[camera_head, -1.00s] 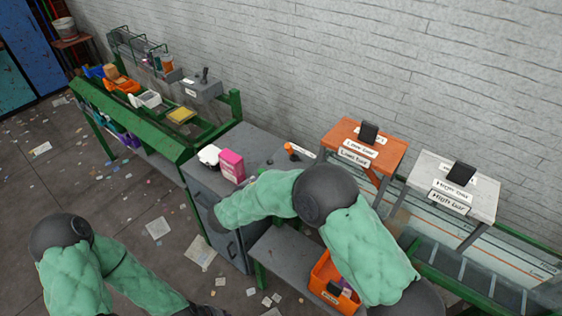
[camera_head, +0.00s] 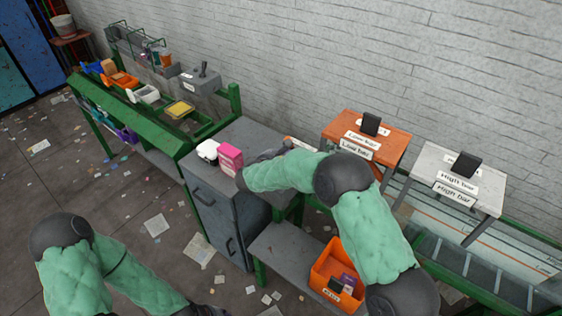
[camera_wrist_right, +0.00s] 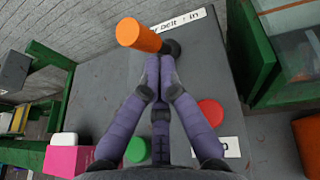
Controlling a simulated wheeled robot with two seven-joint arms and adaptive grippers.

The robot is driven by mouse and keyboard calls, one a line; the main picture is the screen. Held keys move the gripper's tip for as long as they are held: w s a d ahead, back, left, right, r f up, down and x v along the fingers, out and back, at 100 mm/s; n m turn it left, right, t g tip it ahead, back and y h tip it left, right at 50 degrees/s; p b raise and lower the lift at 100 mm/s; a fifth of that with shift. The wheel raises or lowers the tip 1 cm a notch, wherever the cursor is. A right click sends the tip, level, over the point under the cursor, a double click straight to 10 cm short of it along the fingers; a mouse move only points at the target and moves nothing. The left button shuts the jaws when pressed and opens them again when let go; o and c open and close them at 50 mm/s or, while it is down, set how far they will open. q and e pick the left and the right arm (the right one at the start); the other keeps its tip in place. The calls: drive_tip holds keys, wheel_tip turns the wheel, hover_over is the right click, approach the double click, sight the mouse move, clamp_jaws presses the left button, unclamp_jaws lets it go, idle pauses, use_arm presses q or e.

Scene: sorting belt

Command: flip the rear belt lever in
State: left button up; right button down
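The rear belt lever (camera_wrist_right: 140,36) has an orange knob and a dark base. It stands on the grey cabinet top and leans left in the right wrist view. In the head view my right gripper (camera_head: 268,153) is over the cabinet and hides most of the lever. My left gripper (camera_head: 207,312) barely shows at the bottom edge.
A green button (camera_wrist_right: 137,150) and a red button (camera_wrist_right: 211,112) sit near my right fingers. A pink box (camera_head: 230,158) and a white item (camera_head: 208,150) stand on the cabinet (camera_head: 228,205). An orange bin (camera_head: 335,270) is on the lower shelf.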

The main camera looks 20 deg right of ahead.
drive_tip(key=shift+w+d, duration=0.1)
drive_tip(key=shift+w, duration=0.05)
drive_tip(key=shift+r, duration=0.1)
drive_tip(key=shift+d+r+y+p, duration=0.1)
drive_tip(key=shift+r+y+p, duration=0.2)
drive_tip(key=shift+p, duration=0.25)
drive_tip(key=shift+w+f, duration=0.1)
drive_tip(key=shift+d+p, duration=0.1)
drive_tip(key=shift+p, duration=0.2)
drive_tip(key=shift+w+d+r+g+y+p, duration=0.25)
drive_tip(key=shift+r+g+y+p, duration=0.2)
drive_tip(key=shift+p, duration=0.75)
drive_tip(key=w+d+r+g+y+p, duration=0.2)
drive_tip(key=w+d+g+y+p, duration=0.2)
drive_tip(key=p, duration=1.2)
drive_tip(key=shift+w+d+m, duration=0.3)
drive_tip(key=shift+d, duration=0.65)
